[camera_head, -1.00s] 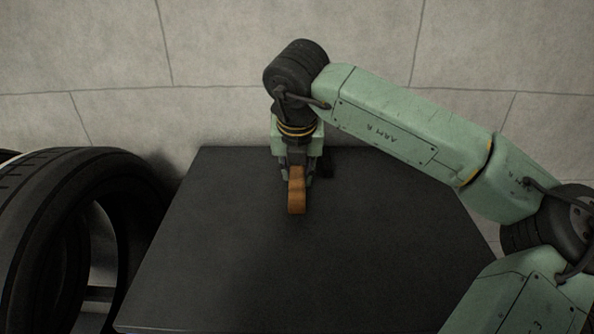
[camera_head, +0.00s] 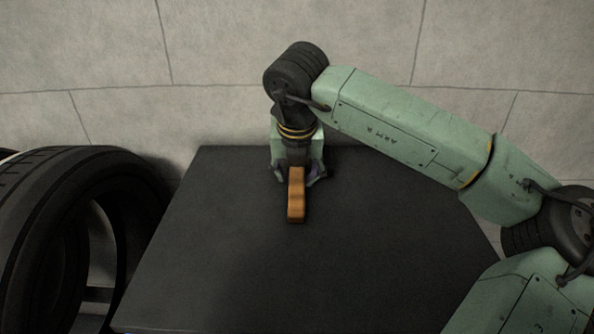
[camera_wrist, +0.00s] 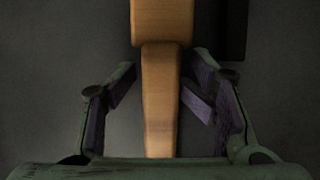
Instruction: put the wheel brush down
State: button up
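The wheel brush (camera_head: 297,205) shows as a long orange-brown wooden piece on the dark table (camera_head: 215,265), its near end toward the camera. In the wrist view, its wide block (camera_wrist: 163,22) is at the top and its narrower handle (camera_wrist: 160,95) runs down between my fingers. My gripper (camera_head: 298,181) is at the table's far half, over the brush. Its fingers (camera_wrist: 163,85) are spread, with a gap on each side of the handle. The brush's far end is hidden under my gripper in the head view, and its bristles do not show.
A large black tyre (camera_head: 35,205) stands left of the table. A pale stone wall (camera_head: 210,75) rises close behind the table. A dark block-like shape (camera_wrist: 234,28) lies right of the brush in the wrist view. The table's front and sides are clear.

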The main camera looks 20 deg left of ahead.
jog(key=shift+s+d+r+p, duration=0.1)
jog(key=shift+r+p, duration=0.25)
jog(key=shift+p, duration=0.35)
jog(key=b+v, duration=0.1)
jog(key=v, duration=1.1)
jog(key=shift+r, duration=0.25)
